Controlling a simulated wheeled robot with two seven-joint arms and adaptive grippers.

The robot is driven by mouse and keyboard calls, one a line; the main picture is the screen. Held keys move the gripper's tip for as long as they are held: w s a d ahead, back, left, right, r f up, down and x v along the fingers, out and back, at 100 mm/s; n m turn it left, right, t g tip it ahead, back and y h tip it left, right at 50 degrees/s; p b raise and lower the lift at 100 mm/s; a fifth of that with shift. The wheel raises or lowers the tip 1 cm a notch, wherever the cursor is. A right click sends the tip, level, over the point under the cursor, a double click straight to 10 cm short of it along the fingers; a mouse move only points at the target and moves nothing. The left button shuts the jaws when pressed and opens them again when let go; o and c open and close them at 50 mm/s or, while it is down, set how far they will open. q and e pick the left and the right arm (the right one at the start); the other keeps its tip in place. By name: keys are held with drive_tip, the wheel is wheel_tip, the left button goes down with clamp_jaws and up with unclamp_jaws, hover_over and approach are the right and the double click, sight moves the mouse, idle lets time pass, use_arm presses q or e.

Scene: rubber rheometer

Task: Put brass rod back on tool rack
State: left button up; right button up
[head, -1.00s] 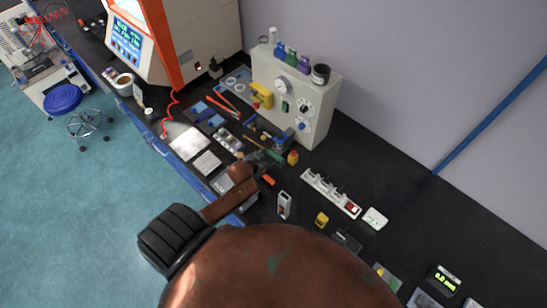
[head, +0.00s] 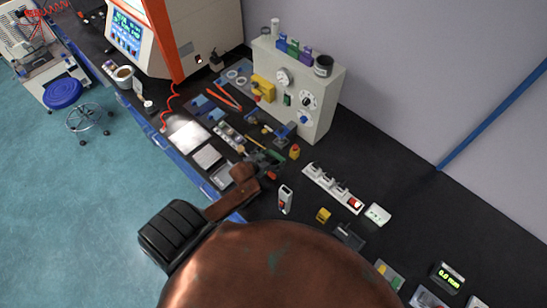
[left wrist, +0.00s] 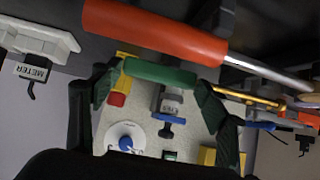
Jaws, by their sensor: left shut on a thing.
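My left gripper (head: 265,163) is over the black bench, in front of the grey cabinet. In the left wrist view its two fingers (left wrist: 161,76) are shut on a green grip (left wrist: 160,73). A brass rod (left wrist: 250,99) runs out to the right of the grip, past the right finger, and looks like one piece with it. The brass length also shows in the head view (head: 254,143). I cannot tell whether the rod touches anything beneath it. The tool rack cannot be clearly made out. My right gripper is not in view.
A tool with an orange-red handle (left wrist: 155,31) and a steel shaft lies close beside the gripper. The grey cabinet (head: 313,107) stands behind. A white power strip (head: 333,188) and a small yellow block (head: 323,215) lie to the right, with bare black bench between things.

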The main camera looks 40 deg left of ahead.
use_arm(q)
drive_tip(key=o, duration=1.3)
drive_tip(key=shift+c, duration=0.3)
drive_tip(key=c, duration=0.4)
drive_tip(key=v, duration=1.2)
